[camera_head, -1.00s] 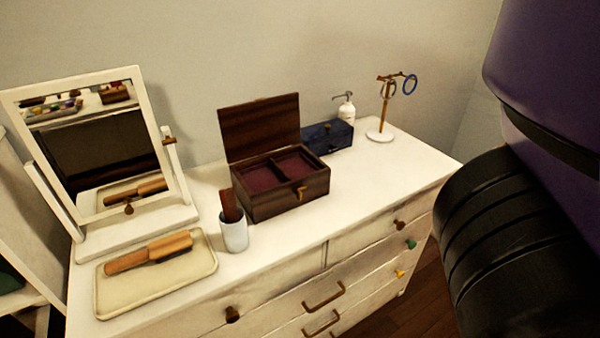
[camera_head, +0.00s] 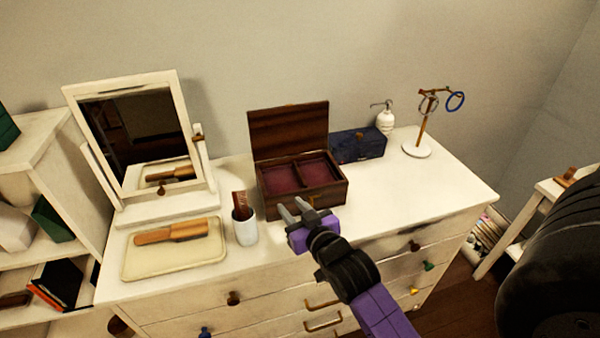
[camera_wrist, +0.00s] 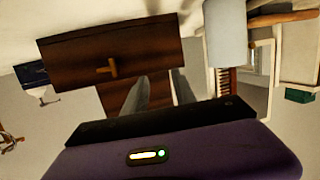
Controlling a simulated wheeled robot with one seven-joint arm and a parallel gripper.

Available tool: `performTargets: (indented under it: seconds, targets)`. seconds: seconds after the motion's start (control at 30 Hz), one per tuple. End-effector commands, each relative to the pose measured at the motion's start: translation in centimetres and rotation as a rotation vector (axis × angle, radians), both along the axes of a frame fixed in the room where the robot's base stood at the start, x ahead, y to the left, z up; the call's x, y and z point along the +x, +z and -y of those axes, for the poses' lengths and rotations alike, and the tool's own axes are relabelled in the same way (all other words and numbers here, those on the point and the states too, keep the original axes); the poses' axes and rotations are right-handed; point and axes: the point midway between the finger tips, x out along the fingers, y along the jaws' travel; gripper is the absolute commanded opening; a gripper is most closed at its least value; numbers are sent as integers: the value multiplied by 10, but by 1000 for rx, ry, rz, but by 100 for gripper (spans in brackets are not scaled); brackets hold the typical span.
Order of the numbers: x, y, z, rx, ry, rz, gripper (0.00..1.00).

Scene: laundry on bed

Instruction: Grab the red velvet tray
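The red velvet tray (camera_head: 283,180) is dark red, divided in two, and sits inside an open dark wooden box (camera_head: 272,207) on the white dresser. The box lid stands up at the back. My gripper (camera_head: 293,210) is in front of the box's front wall, its two grey fingers spread apart with nothing between them. In the wrist view the fingers (camera_wrist: 160,92) point at the box front (camera_wrist: 75,62) with its brass latch (camera_wrist: 113,68). The tray cannot be made out in the wrist view.
A white cup with a comb (camera_head: 245,231) stands left of the box. A hairbrush lies on a cream tray (camera_head: 150,265) before a mirror (camera_head: 135,130). A blue box (camera_head: 358,146), soap bottle (camera_head: 385,122) and ring stand (camera_head: 417,150) are behind right. The dresser top at right is clear.

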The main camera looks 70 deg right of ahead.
Motion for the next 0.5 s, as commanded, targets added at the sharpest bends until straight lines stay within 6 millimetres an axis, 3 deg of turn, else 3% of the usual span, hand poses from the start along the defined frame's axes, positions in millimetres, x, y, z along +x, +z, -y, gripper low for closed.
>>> performTargets:
  seconds: [0.03, 0.2, 0.5]
  targets:
    - [4, 16, 24, 0, -44, 8, 33]
    - [5, 28, 75, 39, -142, -9, 33]
    - [6, 8, 99, 113, -195, -63, 33]
